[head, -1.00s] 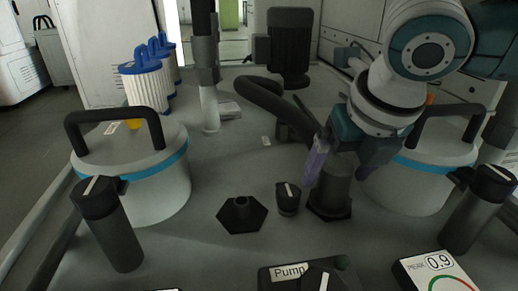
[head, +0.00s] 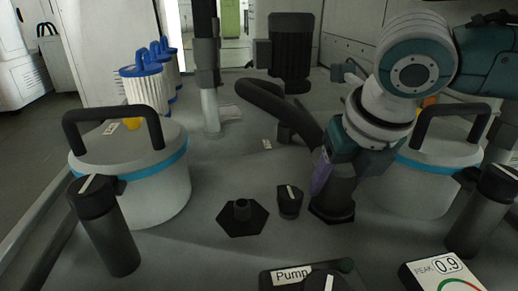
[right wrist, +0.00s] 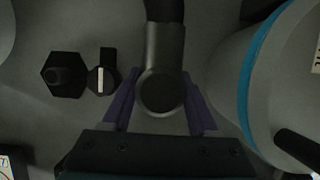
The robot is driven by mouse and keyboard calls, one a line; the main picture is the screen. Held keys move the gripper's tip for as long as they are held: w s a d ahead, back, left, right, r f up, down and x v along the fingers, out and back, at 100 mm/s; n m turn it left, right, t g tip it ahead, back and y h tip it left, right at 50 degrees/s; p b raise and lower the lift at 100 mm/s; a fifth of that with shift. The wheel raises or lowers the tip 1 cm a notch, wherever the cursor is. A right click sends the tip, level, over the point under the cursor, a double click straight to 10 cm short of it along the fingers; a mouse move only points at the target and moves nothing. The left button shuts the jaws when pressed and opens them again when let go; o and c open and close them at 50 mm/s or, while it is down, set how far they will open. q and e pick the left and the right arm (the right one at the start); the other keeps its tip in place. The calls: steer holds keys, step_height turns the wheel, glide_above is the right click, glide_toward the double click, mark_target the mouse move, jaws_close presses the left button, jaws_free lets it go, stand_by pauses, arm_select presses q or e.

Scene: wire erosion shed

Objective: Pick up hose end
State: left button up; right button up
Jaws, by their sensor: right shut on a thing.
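The hose end (head: 339,190) is a dark grey, upright cylinder at the end of a thick black hose (head: 265,97). It stands at a black hexagonal base (head: 331,214) right of centre in the head view. My right gripper (head: 332,170) is lowered to it and shut on it. In the right wrist view the purple fingers of my right gripper (right wrist: 160,103) lie on both sides of the hose end (right wrist: 162,60). One finger is mostly hidden in the head view. My left gripper is not in view.
A second hexagonal base with a short stub (head: 242,216) and a small valve knob (head: 289,201) stand to the left. Lidded canisters (head: 150,185) (head: 423,183) with handles flank the area. A pump box (head: 300,276) and a gauge (head: 440,274) are in front.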

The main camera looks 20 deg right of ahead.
jaws_close()
steer(key=shift+r, duration=0.1)
stand_by(0.3)
